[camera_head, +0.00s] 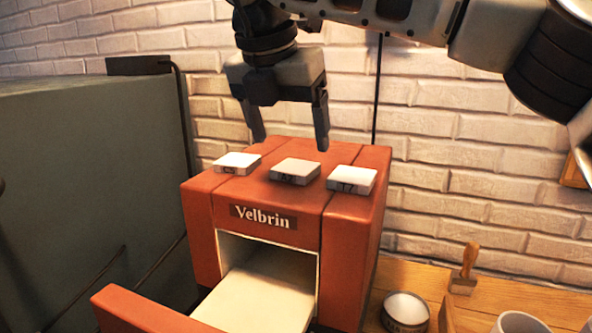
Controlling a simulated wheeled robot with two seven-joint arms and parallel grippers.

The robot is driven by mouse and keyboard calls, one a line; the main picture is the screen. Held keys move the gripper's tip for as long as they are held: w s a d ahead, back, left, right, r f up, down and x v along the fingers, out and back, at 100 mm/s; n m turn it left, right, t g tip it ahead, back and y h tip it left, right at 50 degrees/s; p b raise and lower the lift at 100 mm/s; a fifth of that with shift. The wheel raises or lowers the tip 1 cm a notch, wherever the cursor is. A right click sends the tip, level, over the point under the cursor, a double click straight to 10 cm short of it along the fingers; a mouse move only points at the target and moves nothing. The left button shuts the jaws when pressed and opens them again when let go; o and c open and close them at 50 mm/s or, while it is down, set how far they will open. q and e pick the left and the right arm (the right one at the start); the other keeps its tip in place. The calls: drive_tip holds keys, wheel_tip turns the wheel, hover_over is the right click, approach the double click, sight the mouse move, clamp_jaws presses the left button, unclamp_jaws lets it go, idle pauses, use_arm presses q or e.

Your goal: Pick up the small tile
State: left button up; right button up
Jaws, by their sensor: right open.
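Three small white square tiles lie in a row on top of the red kiln (345,232): the left tile (238,162), the middle tile (295,170) and the right tile (352,179). Each has dark marks on its front edge, too small to read surely. My right gripper (290,142) hangs above and a little behind the middle tile, fingers down and apart. It is open and empty, and seems not to touch any tile. My left gripper is not in view.
The kiln, labelled Velbrin, has its front door (150,310) open, with a pale floor inside. A wooden table (500,300) at the right holds a brush (464,272), a white round container (406,308) and a white cup (517,324). A brick wall stands behind. A grey-green box (90,180) stands left.

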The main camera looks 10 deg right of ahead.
sight(296, 166)
drive_tip(key=x, duration=0.2)
drive_tip(key=p+x, duration=0.1)
drive_tip(key=x, duration=0.2)
drive_tip(key=shift+w+d+f+p, duration=0.1)
drive_tip(key=shift+w+f+p, duration=0.1)
drive_tip(key=shift+w+p, duration=0.15)
drive_tip(key=shift+c, duration=0.3)
drive_tip(key=c, duration=1)
drive_tip(key=shift+r, duration=0.1)
drive_tip(key=shift+c, duration=0.2)
